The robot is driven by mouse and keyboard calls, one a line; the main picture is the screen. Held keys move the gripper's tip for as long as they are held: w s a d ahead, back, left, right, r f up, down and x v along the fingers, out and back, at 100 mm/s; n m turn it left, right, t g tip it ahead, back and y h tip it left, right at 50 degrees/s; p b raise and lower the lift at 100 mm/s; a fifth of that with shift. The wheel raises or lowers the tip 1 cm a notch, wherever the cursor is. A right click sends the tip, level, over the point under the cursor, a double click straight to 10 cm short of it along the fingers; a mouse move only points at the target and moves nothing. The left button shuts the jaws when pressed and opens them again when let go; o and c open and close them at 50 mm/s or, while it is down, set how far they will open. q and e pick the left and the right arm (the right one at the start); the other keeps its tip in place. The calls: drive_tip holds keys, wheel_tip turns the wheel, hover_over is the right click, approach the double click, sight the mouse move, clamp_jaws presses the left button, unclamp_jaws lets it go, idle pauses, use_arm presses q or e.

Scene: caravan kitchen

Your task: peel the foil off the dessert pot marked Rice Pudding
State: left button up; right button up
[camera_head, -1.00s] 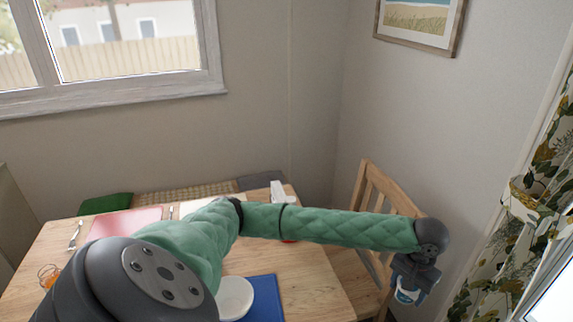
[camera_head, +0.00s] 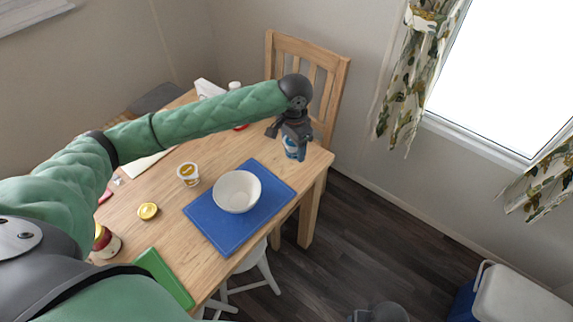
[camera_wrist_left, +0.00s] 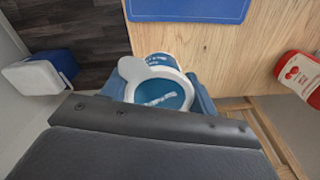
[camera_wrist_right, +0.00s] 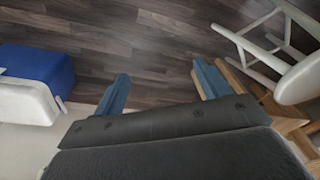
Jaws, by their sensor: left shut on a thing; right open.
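My left gripper (camera_wrist_left: 158,100) is shut around a small blue and white dessert pot (camera_wrist_left: 162,62). In the head view the same pot (camera_head: 294,148) hangs below the gripper (camera_head: 290,138), by the table's right corner. Its lid is blue foil (camera_wrist_left: 158,94) with a white rim and white writing too small to read. A pale rounded tab (camera_wrist_left: 131,69) sticks out at the lid's upper left. The foil appears to cover the pot. My right gripper (camera_wrist_right: 160,85) is open and empty above the floor.
A white bowl (camera_head: 237,191) stands on a blue mat (camera_head: 212,228). A yellow-labelled pot (camera_head: 188,174), a yellow round item (camera_head: 148,211), a jar (camera_head: 106,242) and a green board (camera_head: 163,277) are on the table. A chair (camera_head: 338,85), white stool (camera_wrist_right: 299,80) and cool box (camera_wrist_right: 38,82) stand around.

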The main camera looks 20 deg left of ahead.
use_arm(q)
drive_tip(key=w+d+m+b, duration=0.2)
drive_tip(key=w+d+m, duration=0.2)
drive_tip(key=m, duration=0.7)
drive_tip(key=w+d+m+b, duration=0.1)
drive_tip(key=w+d+m, duration=0.35)
drive_tip(key=m, duration=0.75)
use_arm(e)
wheel_tip(320, 180, up, 13)
drive_tip(key=s, duration=0.3)
use_arm(q)
drive_tip(key=p, duration=0.3)
hover_over(291, 165)
drive_tip(key=d, duration=0.1)
wheel_tip(291, 165, down, 6)
drive_tip(key=shift+s+a+f, duration=0.1)
drive_tip(key=shift+a+f, duration=0.2)
drive_tip(key=shift+a, duration=0.1)
drive_tip(key=shift+f+p, duration=0.8)
drive_tip(key=shift+f, duration=1.25)
use_arm(e)
wheel_tip(291, 165, down, 19)
drive_tip(key=w, duration=0.2)
drive_tip(key=shift+w+d, duration=0.15)
drive_tip(key=shift+r, duration=0.1)
use_arm(q)
drive_tip(key=o, duration=0.7)
drive_tip(key=shift+f, duration=0.1)
